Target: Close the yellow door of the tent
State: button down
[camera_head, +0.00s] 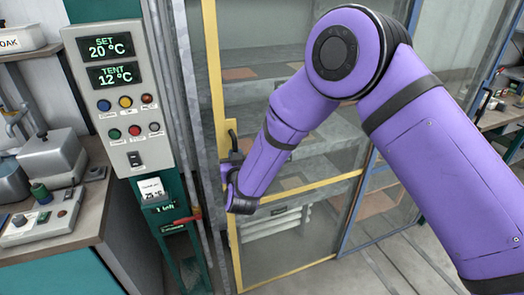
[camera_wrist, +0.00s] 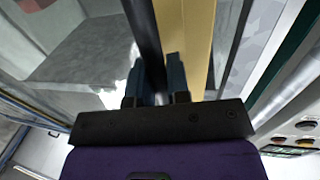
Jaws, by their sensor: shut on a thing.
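The yellow-framed glass door (camera_head: 218,85) of the tent stands in the middle of the head view. Its left upright is close beside the grey post, and I cannot tell whether a narrow gap is left. The dark door handle (camera_head: 232,138) is on that upright. My gripper (camera_head: 232,163) is at the handle, partly hidden by my wrist. In the wrist view my gripper (camera_wrist: 158,75) has its two fingers around the dark handle bar (camera_wrist: 143,30), shut on it, with the yellow upright (camera_wrist: 190,35) just beyond.
A control panel (camera_head: 112,90) reading SET 20 °C and TENT 12 °C stands left of the door. A workbench (camera_head: 80,225) with equipment is at far left. Shelves (camera_head: 265,60) show through the glass. A blue-framed panel (camera_head: 368,190) is on the right, with open floor (camera_head: 400,265) in front.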

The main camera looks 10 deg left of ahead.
jog(key=shift+s+a, duration=0.8)
jog(key=shift+a, duration=0.3)
jog(key=shift+s+a, duration=0.75)
jog(key=shift+a, duration=0.35)
jog(key=c, duration=1.1)
grip_release()
jog(key=shift+s+a, duration=0.1)
jog(key=shift+a, duration=0.05)
jog(key=v, duration=1)
jog(key=shift+s+d, duration=0.2)
jog(key=shift+s, duration=0.1)
